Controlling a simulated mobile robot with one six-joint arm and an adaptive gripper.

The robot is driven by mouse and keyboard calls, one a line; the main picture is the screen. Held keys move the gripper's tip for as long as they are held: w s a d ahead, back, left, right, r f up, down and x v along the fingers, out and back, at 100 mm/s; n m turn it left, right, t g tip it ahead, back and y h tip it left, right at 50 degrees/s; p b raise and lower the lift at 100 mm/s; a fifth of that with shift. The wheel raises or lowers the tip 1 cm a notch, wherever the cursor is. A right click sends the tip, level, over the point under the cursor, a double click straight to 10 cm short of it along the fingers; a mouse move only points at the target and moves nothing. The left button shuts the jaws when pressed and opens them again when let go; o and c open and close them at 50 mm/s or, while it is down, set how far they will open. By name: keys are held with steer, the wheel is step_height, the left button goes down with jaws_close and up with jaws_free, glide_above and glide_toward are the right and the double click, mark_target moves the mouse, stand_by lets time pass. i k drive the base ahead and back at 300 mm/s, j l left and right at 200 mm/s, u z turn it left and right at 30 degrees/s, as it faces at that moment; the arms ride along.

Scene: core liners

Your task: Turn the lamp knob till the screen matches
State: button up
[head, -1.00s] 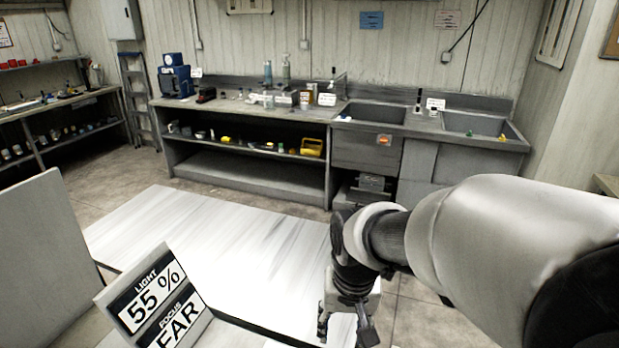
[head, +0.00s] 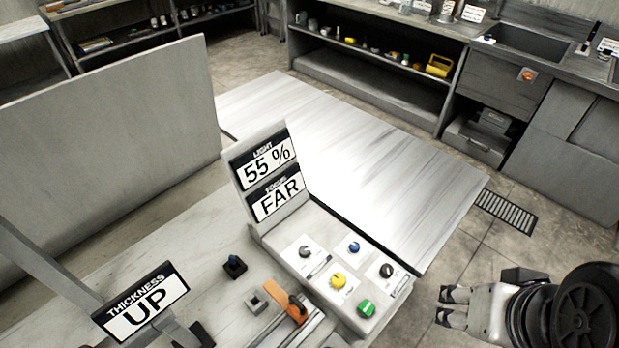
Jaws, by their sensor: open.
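The screen panel (head: 267,176) stands tilted at the back of a grey control box. It reads LIGHT 55 % above and FOCUS FAR below. The box's sloped top carries a black knob (head: 305,252), a blue knob (head: 354,247), another black knob (head: 386,270), a yellow knob (head: 338,280) and a green knob (head: 366,308). Their small labels are not legible, so I cannot tell which is the lamp knob. My gripper (head: 444,305) is open and empty at the lower right, to the right of the box and apart from every knob.
A sign reading THICKNESS UP (head: 141,302) stands at the lower left. An orange-handled part (head: 297,308) lies close to the box's left side. A grey upright board (head: 110,150) blocks the left. Behind the box is a bare pale surface (head: 370,150).

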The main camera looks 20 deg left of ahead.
mark_target(338, 280)
steer(key=u, duration=1.1)
steer(key=i+l, duration=0.1)
steer(key=l, duration=0.2)
